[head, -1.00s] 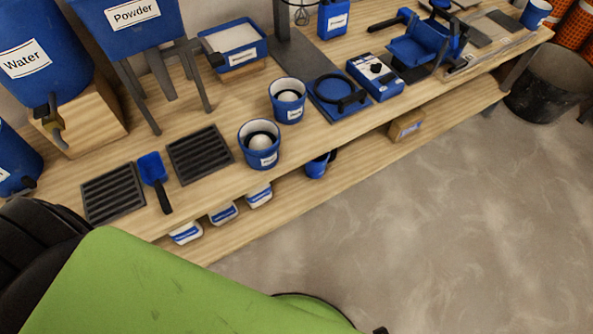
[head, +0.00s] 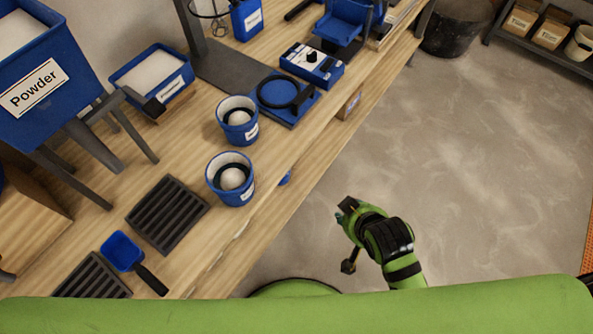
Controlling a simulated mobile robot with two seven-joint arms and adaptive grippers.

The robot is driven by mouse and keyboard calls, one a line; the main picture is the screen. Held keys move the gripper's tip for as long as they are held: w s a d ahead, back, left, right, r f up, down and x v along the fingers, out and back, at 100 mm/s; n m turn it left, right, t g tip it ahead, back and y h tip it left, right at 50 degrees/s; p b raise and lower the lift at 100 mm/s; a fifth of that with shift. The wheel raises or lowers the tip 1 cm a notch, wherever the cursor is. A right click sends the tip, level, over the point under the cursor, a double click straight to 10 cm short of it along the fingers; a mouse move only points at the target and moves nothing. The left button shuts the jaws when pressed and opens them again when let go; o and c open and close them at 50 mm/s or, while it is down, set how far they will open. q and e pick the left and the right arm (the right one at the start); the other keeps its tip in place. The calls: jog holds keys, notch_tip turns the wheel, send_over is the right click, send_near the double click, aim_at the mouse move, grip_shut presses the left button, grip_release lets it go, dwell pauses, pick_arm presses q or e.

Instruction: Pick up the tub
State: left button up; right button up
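Two round blue tubs with white labels stand upright on the bench, a nearer tub (head: 231,197) and a farther tub (head: 240,132). Each has a dark ring and a pale rounded thing inside. The label writing is too small to read, and I cannot tell which tub the task means. My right gripper (head: 345,238) is over the floor in front of the bench, to the right of and lower in the picture than the nearer tub. Its fingers are apart and empty. My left gripper is not in view.
The wooden bench (head: 190,145) also holds a powder hopper (head: 70,100), a blue tray of white material (head: 178,78), a blue scoop (head: 121,250), dark ribbed trays (head: 166,214) and a blue device (head: 312,66). The floor (head: 450,160) to the right is clear.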

jog(key=w+a+r+n+t+y, duration=0.2)
jog(key=w+a+t+y, duration=0.15)
jog(key=a, duration=0.65)
jog(key=w+a+r+n+t+y, duration=0.25)
jog(key=w+a, duration=0.25)
jog(key=a, duration=0.5)
jog(key=f+x, duration=0.1)
jog(key=x, duration=0.5)
jog(key=shift+a+f+g, duration=0.2)
jog(key=shift+g, duration=0.2)
jog(key=shift+m, duration=0.25)
grip_shut()
jog(key=shift+r, duration=0.2)
